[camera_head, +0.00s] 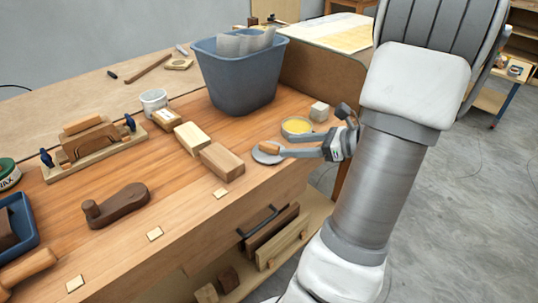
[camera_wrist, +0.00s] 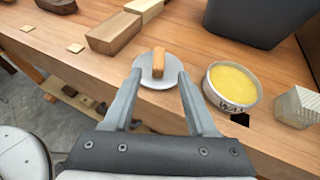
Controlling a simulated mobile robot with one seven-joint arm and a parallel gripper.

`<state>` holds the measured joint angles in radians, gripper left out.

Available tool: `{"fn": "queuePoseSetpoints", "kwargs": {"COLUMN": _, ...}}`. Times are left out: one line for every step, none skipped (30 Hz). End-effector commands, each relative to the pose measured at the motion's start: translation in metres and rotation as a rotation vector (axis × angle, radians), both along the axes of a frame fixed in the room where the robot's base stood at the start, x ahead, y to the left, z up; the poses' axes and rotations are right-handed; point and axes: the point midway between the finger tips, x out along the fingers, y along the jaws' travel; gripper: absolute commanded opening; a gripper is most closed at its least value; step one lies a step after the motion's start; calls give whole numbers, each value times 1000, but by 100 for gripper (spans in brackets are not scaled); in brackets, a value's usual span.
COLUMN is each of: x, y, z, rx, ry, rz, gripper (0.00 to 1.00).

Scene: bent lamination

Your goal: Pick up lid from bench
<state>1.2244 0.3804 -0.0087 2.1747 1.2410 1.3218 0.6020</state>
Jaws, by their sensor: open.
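The lid is a round grey disc (camera_head: 266,157) with a wooden block-shaped handle on top, lying on the bench (camera_head: 180,215) near its front right edge. In the wrist view the lid (camera_wrist: 150,77) sits just past my fingertips, with its handle (camera_wrist: 158,63) between them, apart from both fingers. My gripper (camera_head: 280,146) is open and empty, reaching in from the right, and shows in the wrist view (camera_wrist: 159,75) too. The fingers partly cover the lid's near rim. An open round tin of yellow wax (camera_wrist: 232,88) stands right of the right finger.
A blue bin (camera_head: 240,75) stands behind the lid. A small pale block (camera_head: 319,111) sits beyond the wax tin (camera_head: 297,126). Wooden blocks (camera_head: 222,162) lie left of the lid. A clamped wooden form (camera_head: 92,145) and a brown plane-like tool (camera_head: 116,206) are farther left.

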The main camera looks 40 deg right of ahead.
Motion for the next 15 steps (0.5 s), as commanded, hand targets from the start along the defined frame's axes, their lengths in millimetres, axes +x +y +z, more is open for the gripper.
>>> {"fn": "queuePoseSetpoints", "kwargs": {"x": 6, "y": 4, "z": -4, "rx": 0, "ry": 0, "rz": 2, "gripper": 57}}
{"fn": "queuePoseSetpoints", "kwargs": {"x": 8, "y": 5, "z": -5, "rx": 0, "ry": 0, "rz": 2, "gripper": 57}}
{"fn": "queuePoseSetpoints", "kwargs": {"x": 11, "y": 6, "z": -6, "rx": 0, "ry": 0, "rz": 2, "gripper": 57}}
{"fn": "queuePoseSetpoints", "kwargs": {"x": 13, "y": 7, "z": -7, "rx": 0, "ry": 0, "rz": 1, "gripper": 57}}
{"fn": "queuePoseSetpoints", "kwargs": {"x": 14, "y": 7, "z": -7, "rx": 0, "ry": 0, "rz": 1, "gripper": 57}}
{"fn": "queuePoseSetpoints", "kwargs": {"x": 15, "y": 8, "z": -7, "rx": 0, "ry": 1, "rz": 0, "gripper": 57}}
{"fn": "queuePoseSetpoints", "kwargs": {"x": 17, "y": 9, "z": -8, "rx": -1, "ry": 1, "rz": 1, "gripper": 57}}
{"fn": "queuePoseSetpoints", "kwargs": {"x": 19, "y": 10, "z": -8, "rx": -1, "ry": 1, "rz": 1, "gripper": 57}}
{"fn": "queuePoseSetpoints", "kwargs": {"x": 23, "y": 13, "z": -9, "rx": -1, "ry": 0, "rz": 3, "gripper": 57}}
{"fn": "queuePoseSetpoints", "kwargs": {"x": 26, "y": 15, "z": -10, "rx": -1, "ry": -1, "rz": 4, "gripper": 57}}
{"fn": "queuePoseSetpoints", "kwargs": {"x": 30, "y": 18, "z": -11, "rx": -1, "ry": -1, "rz": 4, "gripper": 57}}
{"fn": "queuePoseSetpoints", "kwargs": {"x": 36, "y": 21, "z": -12, "rx": -2, "ry": -1, "rz": 4, "gripper": 57}}
{"fn": "queuePoseSetpoints", "kwargs": {"x": 40, "y": 24, "z": -13, "rx": -2, "ry": -1, "rz": 4, "gripper": 57}}
{"fn": "queuePoseSetpoints", "kwargs": {"x": 44, "y": 26, "z": -13, "rx": -2, "ry": 0, "rz": 5, "gripper": 57}}
{"fn": "queuePoseSetpoints", "kwargs": {"x": 49, "y": 28, "z": -16, "rx": -1, "ry": 1, "rz": 4, "gripper": 57}}
